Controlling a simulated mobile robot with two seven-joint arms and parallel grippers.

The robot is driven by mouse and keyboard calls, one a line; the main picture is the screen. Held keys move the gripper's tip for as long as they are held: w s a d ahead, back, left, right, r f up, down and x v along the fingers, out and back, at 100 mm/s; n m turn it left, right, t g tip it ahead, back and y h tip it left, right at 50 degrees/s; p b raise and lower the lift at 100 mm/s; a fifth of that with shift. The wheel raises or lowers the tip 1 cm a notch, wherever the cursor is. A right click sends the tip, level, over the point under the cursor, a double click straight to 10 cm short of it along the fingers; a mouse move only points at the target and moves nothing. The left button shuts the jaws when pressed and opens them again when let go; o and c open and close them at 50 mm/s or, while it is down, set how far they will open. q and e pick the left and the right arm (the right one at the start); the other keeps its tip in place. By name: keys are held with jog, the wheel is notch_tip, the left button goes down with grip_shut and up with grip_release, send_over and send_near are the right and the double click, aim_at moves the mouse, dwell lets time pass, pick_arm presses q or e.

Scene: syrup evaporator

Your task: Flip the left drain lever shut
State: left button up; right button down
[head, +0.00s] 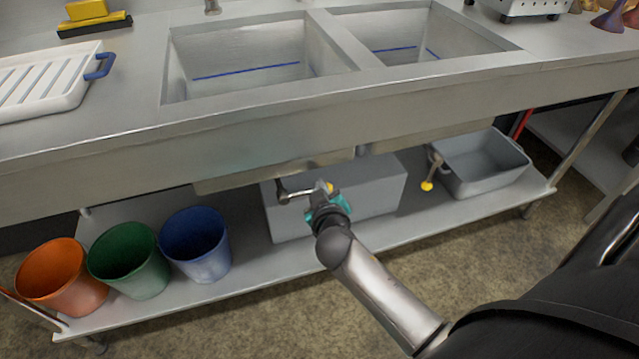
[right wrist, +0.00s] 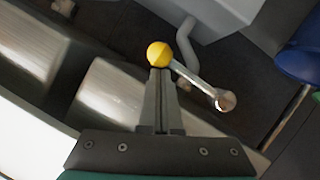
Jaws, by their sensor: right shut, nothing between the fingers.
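The left drain lever (head: 300,192) is a metal rod with a yellow knob (head: 329,187), under the left basin. In the head view it lies roughly level, its knob end to the right. In the right wrist view the rod (right wrist: 205,82) runs from the yellow knob (right wrist: 160,54) down right to a round metal end. My right gripper (head: 322,194) is at the knob. Its closed fingers (right wrist: 158,72) are empty, their tips right at the knob's edge; I cannot tell whether they touch. My left gripper is not in view.
The right drain lever (head: 434,163) hangs down, with its yellow knob low. A grey box (head: 378,190) stands on the lower shelf behind my gripper. Orange (head: 62,275), green (head: 128,260) and blue (head: 196,244) buckets stand left; a grey tub (head: 485,165) stands right. The sink front (head: 250,150) overhangs the shelf.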

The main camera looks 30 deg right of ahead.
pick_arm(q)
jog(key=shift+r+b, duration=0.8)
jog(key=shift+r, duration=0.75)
pick_arm(e)
jog(key=a+f+m+t+y, duration=0.1)
jog(key=a+f+m+y, duration=0.1)
jog(key=f+m, duration=0.3)
jog(key=w+a+f+m+t+y, duration=0.1)
jog(key=a+f+m+y, duration=0.2)
jog(key=f+m+y, duration=0.2)
jog(key=shift+f+m, duration=0.3)
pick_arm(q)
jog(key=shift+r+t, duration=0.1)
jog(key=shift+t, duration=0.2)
pick_arm(e)
jog(key=shift+w, duration=0.1)
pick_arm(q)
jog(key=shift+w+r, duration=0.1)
